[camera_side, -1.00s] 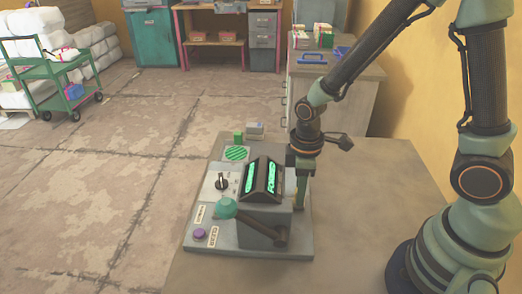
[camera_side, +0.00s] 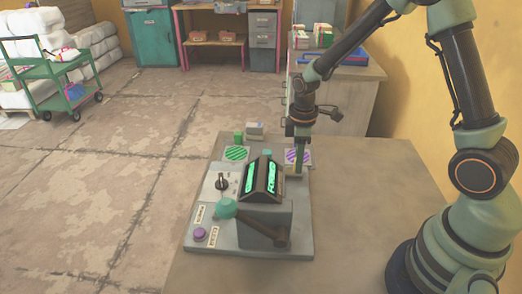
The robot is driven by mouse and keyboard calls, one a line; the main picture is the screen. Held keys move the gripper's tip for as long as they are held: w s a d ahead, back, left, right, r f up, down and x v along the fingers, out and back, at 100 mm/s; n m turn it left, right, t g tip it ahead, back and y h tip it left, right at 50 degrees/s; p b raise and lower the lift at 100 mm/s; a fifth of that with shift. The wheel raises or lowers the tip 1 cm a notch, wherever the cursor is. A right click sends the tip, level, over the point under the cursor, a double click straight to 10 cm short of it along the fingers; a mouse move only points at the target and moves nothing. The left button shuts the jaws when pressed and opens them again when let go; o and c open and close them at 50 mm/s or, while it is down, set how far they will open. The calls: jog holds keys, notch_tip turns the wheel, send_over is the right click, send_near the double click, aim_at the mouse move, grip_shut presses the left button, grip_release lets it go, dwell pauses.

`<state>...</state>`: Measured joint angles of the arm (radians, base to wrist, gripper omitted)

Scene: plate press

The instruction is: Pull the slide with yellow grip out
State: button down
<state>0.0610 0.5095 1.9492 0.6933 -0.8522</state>
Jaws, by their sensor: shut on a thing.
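My gripper (camera_side: 299,168) points down behind the press's right rear corner. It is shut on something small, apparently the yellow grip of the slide. The jaws and the press hide most of the grip and the slide, so I cannot tell how far out the slide is.
A lever with a teal knob (camera_side: 226,208), a black dial (camera_side: 222,181) and a purple button (camera_side: 199,233) are on the press. A green striped pad (camera_side: 237,153) and a purple striped pad (camera_side: 304,156) lie behind it. The table's right side is clear.

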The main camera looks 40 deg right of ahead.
jog(key=shift+w+d, duration=0.25)
jog(key=shift+w, duration=0.05)
jog(key=c, duration=0.8)
grip_release()
jog(key=shift+o, duration=0.6)
jog(key=shift+s+a, duration=0.1)
notch_tip(320, 180, up, 12)
jog(key=shift+s+r, duration=0.1)
jog(key=shift+r, duration=0.1)
jog(key=s+a+r+m+t, duration=0.2)
jog(key=s+r+m+t, duration=0.3)
jog(key=s+r+m, duration=0.3)
jog(key=s+m, duration=0.1)
jog(key=s, duration=0.2)
jog(key=shift+a+t, duration=0.35)
jog(key=shift+t, duration=0.05)
